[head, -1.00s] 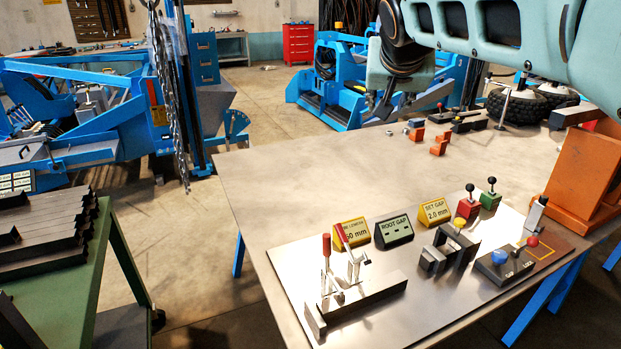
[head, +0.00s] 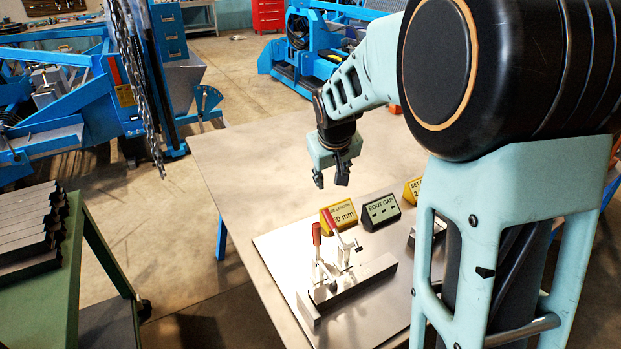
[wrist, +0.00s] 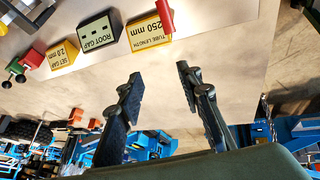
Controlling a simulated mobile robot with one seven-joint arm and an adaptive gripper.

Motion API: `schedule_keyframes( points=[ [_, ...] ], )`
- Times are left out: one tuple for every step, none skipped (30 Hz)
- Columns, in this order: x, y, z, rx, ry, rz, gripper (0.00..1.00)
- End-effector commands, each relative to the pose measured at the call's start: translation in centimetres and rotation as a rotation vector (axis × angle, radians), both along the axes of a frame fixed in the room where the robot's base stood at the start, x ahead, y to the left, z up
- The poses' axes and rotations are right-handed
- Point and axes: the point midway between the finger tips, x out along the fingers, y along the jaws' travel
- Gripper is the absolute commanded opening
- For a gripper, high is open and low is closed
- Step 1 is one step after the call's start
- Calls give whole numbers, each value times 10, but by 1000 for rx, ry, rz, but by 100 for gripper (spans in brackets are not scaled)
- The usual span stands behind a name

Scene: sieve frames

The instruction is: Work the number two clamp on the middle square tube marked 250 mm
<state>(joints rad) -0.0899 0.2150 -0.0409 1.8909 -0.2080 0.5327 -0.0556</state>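Two toggle clamps with red handles stand on a steel fixture (head: 350,287) on the metal plate. One handle (head: 316,234) is upright and the other (head: 334,222) leans left; I cannot tell which clamp is number two. A yellow block (head: 340,214) behind them reads tube length, and in the wrist view the block (wrist: 150,32) shows 250 mm. A red handle (wrist: 164,14) shows in front of it there. My gripper (head: 331,180) is above the table, behind the blocks and apart from the clamps. In the wrist view its fingers (wrist: 160,76) are spread and empty.
A root gap block (head: 381,212) stands right of the yellow one. My arm hides the table's right side. Dark square tubes (head: 28,232) lie stacked on a green cart (head: 92,250) at left. The table top (head: 245,165) behind the plate is largely bare.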

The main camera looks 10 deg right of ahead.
Motion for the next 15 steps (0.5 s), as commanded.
schedule_keyframes(
  points=[
    [-7,-1,-14,5,35,17,33],
    [-11,1,-22,7,50,30,33],
    [-14,3,-30,12,67,43,33],
    [-17,4,-35,14,77,52,33],
    [-19,4,-39,16,85,58,33],
    [-20,6,-43,18,91,65,33],
    [-21,6,-45,18,95,70,33],
    [-21,7,-47,18,97,72,33],
    [-21,7,-50,19,99,74,33],
    [-20,7,-53,18,100,74,33],
    [-18,7,-56,18,100,74,33],
    [-17,7,-60,18,101,74,33],
    [-15,7,-64,20,101,74,33],
    [-13,7,-69,20,101,74,33],
    [-11,6,-76,19,102,73,33]
  ],
)
